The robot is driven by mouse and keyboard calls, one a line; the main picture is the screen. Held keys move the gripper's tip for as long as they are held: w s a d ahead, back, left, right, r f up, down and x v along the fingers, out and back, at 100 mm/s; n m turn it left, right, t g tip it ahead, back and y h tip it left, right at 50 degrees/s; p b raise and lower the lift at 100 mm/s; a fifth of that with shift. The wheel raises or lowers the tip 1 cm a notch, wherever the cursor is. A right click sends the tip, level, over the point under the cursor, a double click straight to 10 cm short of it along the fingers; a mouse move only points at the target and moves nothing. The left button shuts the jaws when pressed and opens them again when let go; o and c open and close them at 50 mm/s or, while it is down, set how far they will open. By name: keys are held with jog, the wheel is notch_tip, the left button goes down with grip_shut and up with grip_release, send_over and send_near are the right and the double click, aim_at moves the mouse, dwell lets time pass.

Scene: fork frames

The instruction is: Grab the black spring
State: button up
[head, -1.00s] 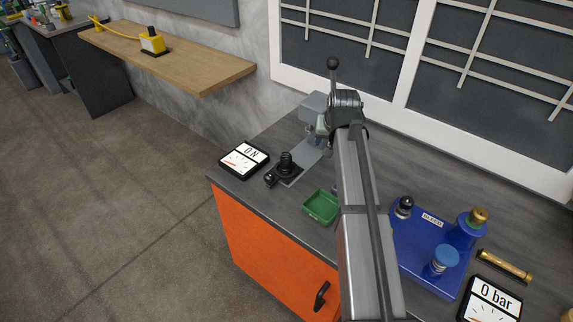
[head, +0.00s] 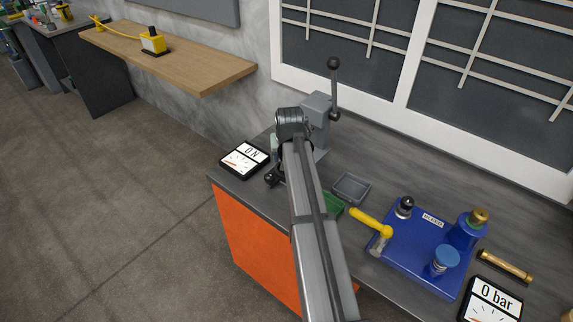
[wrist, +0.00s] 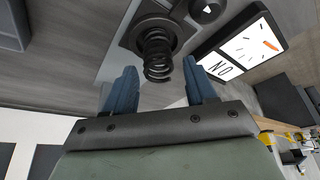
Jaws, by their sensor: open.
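The black spring (wrist: 157,52) stands in a round dark seat on a grey plate, seen in the wrist view. In the head view it is hidden behind my arm. My gripper (wrist: 159,68) shows two blue fingers, spread apart and empty. In the picture one finger is to the left of the spring and one to the right, with the spring's near end lying in the gap between them. The fingers do not appear to touch it. In the head view the fingers are hidden behind my arm.
A 0 N gauge (head: 244,161) and a black knob (head: 271,180) are close to the spring. A grey lever press (head: 318,115) stands behind. A grey tray (head: 351,188), a green tray (head: 334,204), a yellow-handled tool (head: 372,222) and a blue pump block (head: 425,245) lie to the right.

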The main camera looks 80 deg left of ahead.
jog(key=shift+a+x, duration=0.2)
jog(key=shift+x, duration=1.35)
jog(key=shift+a+x, duration=0.2)
jog(key=shift+x, duration=1.35)
jog(key=shift+w+r, duration=0.15)
jog(key=shift+c, duration=0.4)
jog(key=shift+r, duration=0.1)
jog(key=c, duration=0.8)
